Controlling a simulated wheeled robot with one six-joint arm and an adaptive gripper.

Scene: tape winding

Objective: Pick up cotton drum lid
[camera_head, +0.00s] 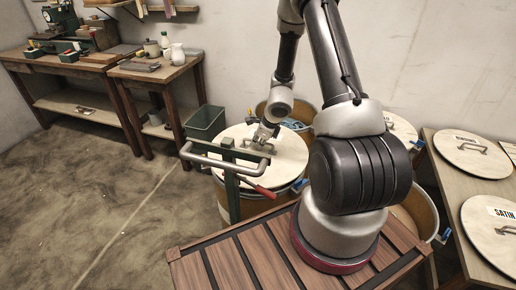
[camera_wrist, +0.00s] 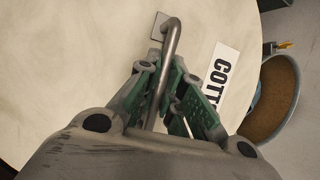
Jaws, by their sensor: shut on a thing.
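The cotton drum lid (camera_head: 287,167) is a pale round disc with a metal bar handle, over a drum (camera_head: 285,205) in the head view. I cannot tell whether it rests on the rim or is slightly raised. In the wrist view the lid (camera_wrist: 60,55) fills much of the picture, and its white label (camera_wrist: 217,78) reads "COTT", the rest hidden by a finger. My gripper (camera_head: 262,137) is above the lid. Its green-padded fingers (camera_wrist: 165,75) are shut on the lid's metal handle (camera_wrist: 172,36).
An open drum (camera_head: 302,110) with blue contents stands behind the lid. A table at the right holds several lids, one marked SATIN (camera_head: 490,228). A green bin (camera_head: 206,122) and workbenches (camera_head: 68,62) stand at the left. The floor at the left front is clear.

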